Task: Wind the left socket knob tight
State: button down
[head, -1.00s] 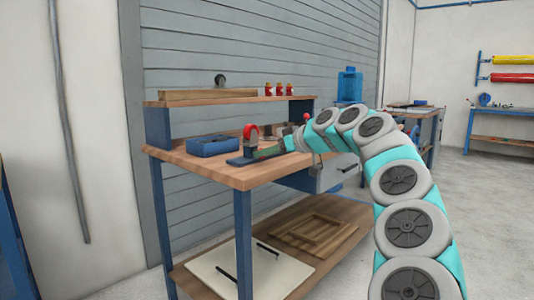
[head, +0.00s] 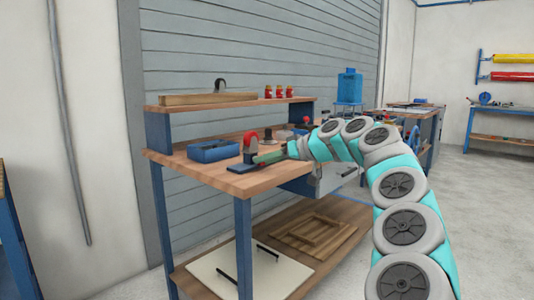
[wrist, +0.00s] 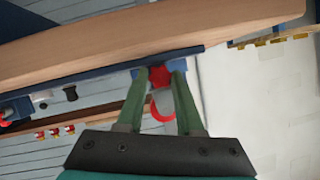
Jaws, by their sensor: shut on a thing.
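The left socket stands near the bench's front edge, with a red arched part (head: 250,137) on a blue base (head: 238,166). My gripper (head: 258,158) reaches it from the right, its green fingers low beside the red part. In the wrist view, which is strongly tilted, my gripper (wrist: 159,74) has its two green fingers closed in on a small dark red knob (wrist: 157,76) between the tips. A brighter red curved part (wrist: 163,112) shows between the fingers, partly hidden by them. The knob's threads and seat are hidden.
A blue open box (head: 213,151) stands left of the socket on the wooden bench (head: 205,172). A raised shelf (head: 230,104) behind holds a wooden bar and small red bottles (head: 279,91). Another red-topped item (head: 306,121) stands behind my arm.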

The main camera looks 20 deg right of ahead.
jog(key=m+y+p, duration=0.1)
jog(key=p, duration=0.1)
jog(key=m+y+p, duration=0.1)
jog(key=m+p, duration=0.1)
jog(key=shift+w+d+g, duration=0.1)
jog(key=shift+d+g, duration=0.1)
jog(key=shift+g, duration=0.1)
jog(key=shift+m, duration=0.3)
jog(key=c, duration=0.6)
grip_release()
jog(key=shift+f, duration=0.1)
jog(key=shift+o, duration=0.2)
